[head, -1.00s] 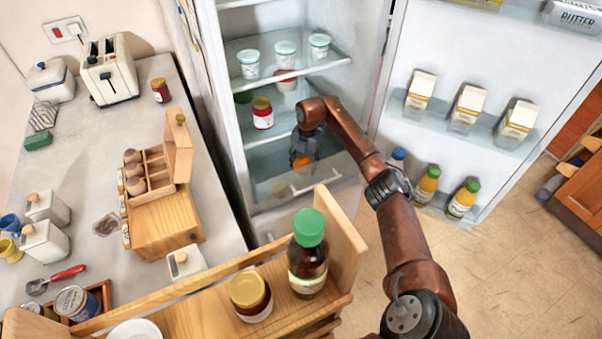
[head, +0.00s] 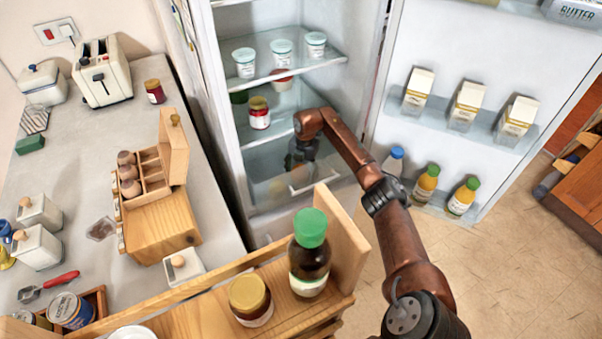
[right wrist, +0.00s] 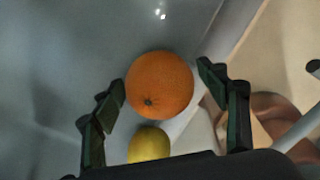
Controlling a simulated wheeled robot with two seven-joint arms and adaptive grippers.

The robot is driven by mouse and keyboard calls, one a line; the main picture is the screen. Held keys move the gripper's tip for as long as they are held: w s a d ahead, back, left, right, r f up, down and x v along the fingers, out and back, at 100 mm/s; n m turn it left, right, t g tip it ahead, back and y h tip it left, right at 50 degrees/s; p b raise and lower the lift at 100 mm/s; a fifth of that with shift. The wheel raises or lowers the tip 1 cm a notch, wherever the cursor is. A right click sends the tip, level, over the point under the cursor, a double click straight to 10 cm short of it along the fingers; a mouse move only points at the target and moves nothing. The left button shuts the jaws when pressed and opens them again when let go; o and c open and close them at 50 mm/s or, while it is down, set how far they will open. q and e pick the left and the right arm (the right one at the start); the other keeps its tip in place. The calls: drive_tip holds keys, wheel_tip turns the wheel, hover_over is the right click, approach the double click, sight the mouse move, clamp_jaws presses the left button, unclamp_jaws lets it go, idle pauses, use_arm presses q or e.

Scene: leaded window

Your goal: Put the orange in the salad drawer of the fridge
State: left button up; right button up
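My right gripper (head: 298,166) reaches down into the salad drawer (head: 315,181) at the bottom of the fridge, which is pulled out. In the right wrist view, the orange (right wrist: 160,85) sits between the fingertips of my right gripper (right wrist: 161,75). The fingers are spread, with a narrow gap on the orange's right side; the left fingertip is very close to it. Whether the orange rests on the drawer floor is unclear. My left gripper is out of view.
A yellow fruit (right wrist: 148,143) lies next to the orange. Above the drawer are shelves with white tubs (head: 281,53) and a red jar (head: 259,113). The open fridge door (head: 450,60) holds cartons and bottles. A wooden rack with a green-capped bottle (head: 310,255) stands in front.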

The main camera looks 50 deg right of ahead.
drive_tip(key=shift+r, duration=0.2)
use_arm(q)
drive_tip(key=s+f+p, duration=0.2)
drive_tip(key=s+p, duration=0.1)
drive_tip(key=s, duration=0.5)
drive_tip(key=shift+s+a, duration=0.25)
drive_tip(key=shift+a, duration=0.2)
use_arm(e)
drive_tip(key=r, duration=0.8)
drive_tip(key=s+r, duration=0.1)
drive_tip(key=r, duration=0.2)
drive_tip(key=shift+d+r, duration=0.15)
drive_tip(key=shift+r, duration=0.25)
